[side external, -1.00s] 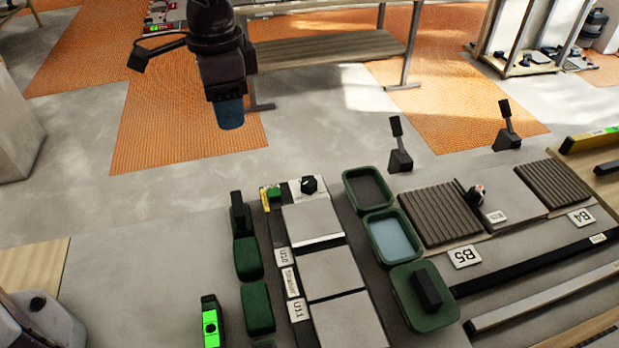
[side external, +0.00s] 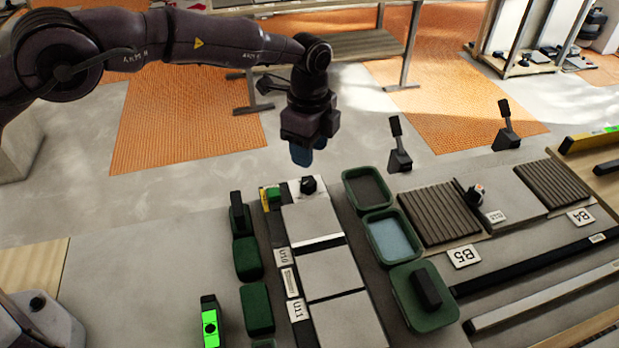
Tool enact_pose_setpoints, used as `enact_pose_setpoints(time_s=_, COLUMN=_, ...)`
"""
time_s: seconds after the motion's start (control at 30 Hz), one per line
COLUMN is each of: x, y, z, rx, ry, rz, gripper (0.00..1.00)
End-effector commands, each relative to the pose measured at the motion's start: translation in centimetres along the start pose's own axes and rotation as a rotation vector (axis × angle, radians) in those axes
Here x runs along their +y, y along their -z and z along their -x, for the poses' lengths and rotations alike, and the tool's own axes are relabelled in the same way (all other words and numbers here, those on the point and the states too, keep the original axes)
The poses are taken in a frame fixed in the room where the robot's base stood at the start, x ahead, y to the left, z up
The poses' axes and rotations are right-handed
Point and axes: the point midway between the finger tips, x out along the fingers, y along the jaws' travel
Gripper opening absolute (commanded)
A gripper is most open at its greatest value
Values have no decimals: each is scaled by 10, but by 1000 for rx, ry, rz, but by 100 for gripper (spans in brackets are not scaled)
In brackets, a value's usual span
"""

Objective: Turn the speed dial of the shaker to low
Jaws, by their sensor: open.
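A black round dial (side external: 308,185) stands on a pale panel (side external: 294,192) at the far end of a row of grey tiles; I take this to be the shaker's speed dial. Its setting is too small to read. A green block (side external: 273,196) sits just left of the panel. My gripper (side external: 309,152) points down above and slightly behind the dial, apart from it. Its blue fingers are open, overlap in this view and hold nothing visible.
Green trays (side external: 354,207) stand right of the tiles (side external: 329,271). Black levers (side external: 400,158) rise farther right. Another small dial (side external: 476,193) sits between ribbed pads. Green pads and a green-screened device (side external: 210,327) lie left. Open floor is beyond the panel.

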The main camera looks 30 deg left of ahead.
Motion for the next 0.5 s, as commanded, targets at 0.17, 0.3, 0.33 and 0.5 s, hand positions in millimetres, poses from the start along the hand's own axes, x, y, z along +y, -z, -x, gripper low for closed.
enact_pose_setpoints(time_s=0.17, x=1, y=0, z=-40, rx=-1, ry=-2, rz=1, gripper=44)
enact_pose_setpoints(time_s=0.3, x=1, y=0, z=-63, rx=-1, ry=-1, rz=0, gripper=44)
enact_pose_setpoints(time_s=0.33, x=0, y=0, z=-67, rx=-1, ry=0, rz=0, gripper=44)
enact_pose_setpoints(time_s=0.5, x=0, y=0, z=-80, rx=1, ry=2, rz=1, gripper=44)
